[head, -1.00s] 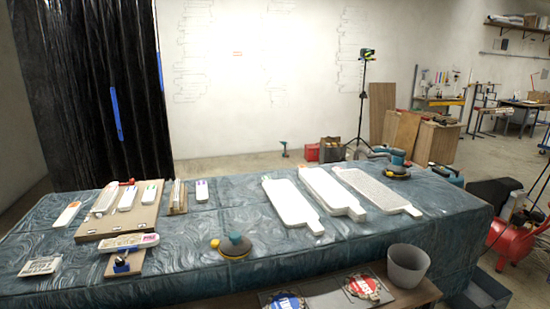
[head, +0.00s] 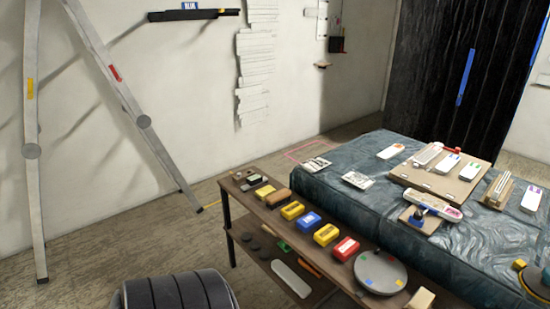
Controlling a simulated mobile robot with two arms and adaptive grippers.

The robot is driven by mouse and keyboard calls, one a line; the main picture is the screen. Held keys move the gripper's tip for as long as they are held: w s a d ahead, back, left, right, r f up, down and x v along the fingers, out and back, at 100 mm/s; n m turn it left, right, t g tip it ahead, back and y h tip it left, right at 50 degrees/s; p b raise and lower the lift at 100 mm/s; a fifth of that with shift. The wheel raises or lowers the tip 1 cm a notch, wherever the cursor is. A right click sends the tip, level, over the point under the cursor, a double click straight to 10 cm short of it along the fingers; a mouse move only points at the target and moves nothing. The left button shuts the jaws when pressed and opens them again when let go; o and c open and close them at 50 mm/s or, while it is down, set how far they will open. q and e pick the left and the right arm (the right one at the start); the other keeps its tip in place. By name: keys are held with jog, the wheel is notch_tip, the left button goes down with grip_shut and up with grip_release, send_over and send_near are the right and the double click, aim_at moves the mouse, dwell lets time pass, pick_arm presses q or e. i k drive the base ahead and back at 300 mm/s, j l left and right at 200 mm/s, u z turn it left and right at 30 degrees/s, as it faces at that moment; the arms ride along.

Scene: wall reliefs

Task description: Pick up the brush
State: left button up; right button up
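I cannot pick out a brush with certainty. A small brown block (head: 277,199) lies on the narrow wooden bench (head: 252,213) among yellow, blue and red blocks; it is too small to tell whether it is a brush. An orange stick-like item (head: 309,268) lies on the bench's lower shelf beside a long white piece (head: 291,279). Neither of my grippers shows in the head view.
A table under dark blue sheeting (head: 375,205) stands behind the bench, holding white pieces and boards. A grey round disc (head: 381,274) sits at the bench's near end. An aluminium ladder (head: 125,88) stands at left. The floor (head: 125,245) between ladder and bench is clear.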

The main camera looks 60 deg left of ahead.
aim_at(276, 201)
jog(key=j+u, duration=0.1)
jog(key=u, duration=1.85)
